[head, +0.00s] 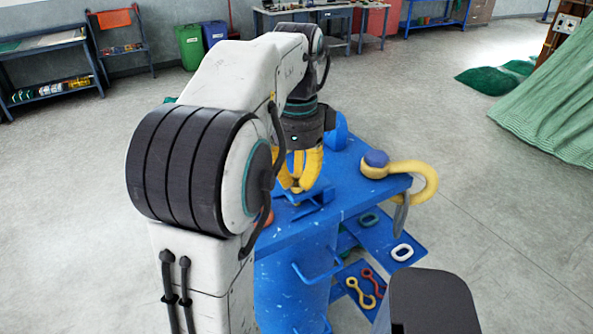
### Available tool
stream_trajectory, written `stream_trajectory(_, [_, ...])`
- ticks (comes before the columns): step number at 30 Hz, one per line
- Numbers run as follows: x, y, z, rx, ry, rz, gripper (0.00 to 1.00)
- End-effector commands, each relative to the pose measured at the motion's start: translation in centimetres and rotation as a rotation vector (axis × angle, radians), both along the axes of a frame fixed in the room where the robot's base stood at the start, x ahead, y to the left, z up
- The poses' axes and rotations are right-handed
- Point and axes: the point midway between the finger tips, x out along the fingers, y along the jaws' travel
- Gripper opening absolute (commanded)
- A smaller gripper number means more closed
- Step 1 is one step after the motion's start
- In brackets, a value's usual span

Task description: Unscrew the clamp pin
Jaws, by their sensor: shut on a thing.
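My gripper (297,185), with yellow fingers, points down over the blue workbench (345,185). Its fingers are shut on what seems to be the clamp pin, which they mostly hide. A blue clamp-like fixture (312,203) sits on the bench top right at the fingertips. My arm covers the left part of the bench, and the pin's thread cannot be seen.
A large yellow shackle (425,172) with a blue-purple round end (376,158) lies at the bench's right corner, partly over the edge. Green netting (560,95) hangs at the right. Open floor lies between.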

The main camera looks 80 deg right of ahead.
Motion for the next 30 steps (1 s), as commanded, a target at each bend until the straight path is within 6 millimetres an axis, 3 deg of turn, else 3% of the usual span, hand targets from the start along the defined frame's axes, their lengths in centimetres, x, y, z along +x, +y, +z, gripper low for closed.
stream_trajectory(30, [-0.35,-0.03,-0.25,0.011,-0.005,0.966,0.0])
